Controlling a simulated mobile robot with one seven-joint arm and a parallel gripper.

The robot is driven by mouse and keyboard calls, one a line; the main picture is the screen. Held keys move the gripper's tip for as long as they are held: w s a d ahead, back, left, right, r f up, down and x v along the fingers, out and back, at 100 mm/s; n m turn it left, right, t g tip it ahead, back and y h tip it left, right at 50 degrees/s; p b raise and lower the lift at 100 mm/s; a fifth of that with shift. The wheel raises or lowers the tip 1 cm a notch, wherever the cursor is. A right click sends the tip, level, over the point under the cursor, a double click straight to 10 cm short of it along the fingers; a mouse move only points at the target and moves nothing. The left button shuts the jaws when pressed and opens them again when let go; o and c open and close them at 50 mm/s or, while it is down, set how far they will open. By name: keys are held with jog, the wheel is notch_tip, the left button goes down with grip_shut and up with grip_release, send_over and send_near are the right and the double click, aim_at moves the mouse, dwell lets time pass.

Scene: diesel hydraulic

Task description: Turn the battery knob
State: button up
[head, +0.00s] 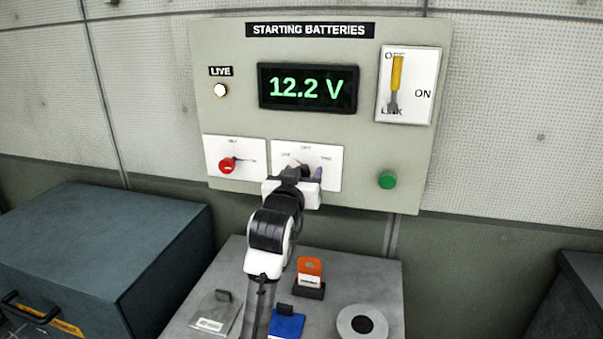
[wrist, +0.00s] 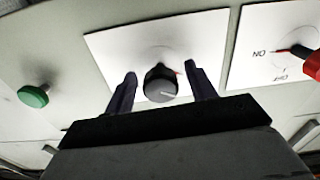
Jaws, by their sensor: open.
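A black round knob (wrist: 160,84) with a pale pointer line sits on a white plate (head: 334,158) on the lower part of the STARTING BATTERIES panel. In the head view my arm hides most of the knob; small labels show above it. My gripper (head: 303,174) is at this plate. In the wrist view my gripper (wrist: 160,73) is open, with one finger on each side of the black knob. Gaps show between the fingers and the knob, so it is not clamped. The wrist picture is turned over relative to the head view.
A red knob (head: 227,166) on its own plate is left of the black knob; a green button (head: 387,180) is right. Above are a 12.2 V display (head: 308,88), a LIVE lamp (head: 220,90) and a yellow lever (head: 396,75). A grey table (head: 385,285) with several items stands below.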

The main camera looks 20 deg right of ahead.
jog(key=shift+c, duration=0.4)
jog(key=c, duration=0.9)
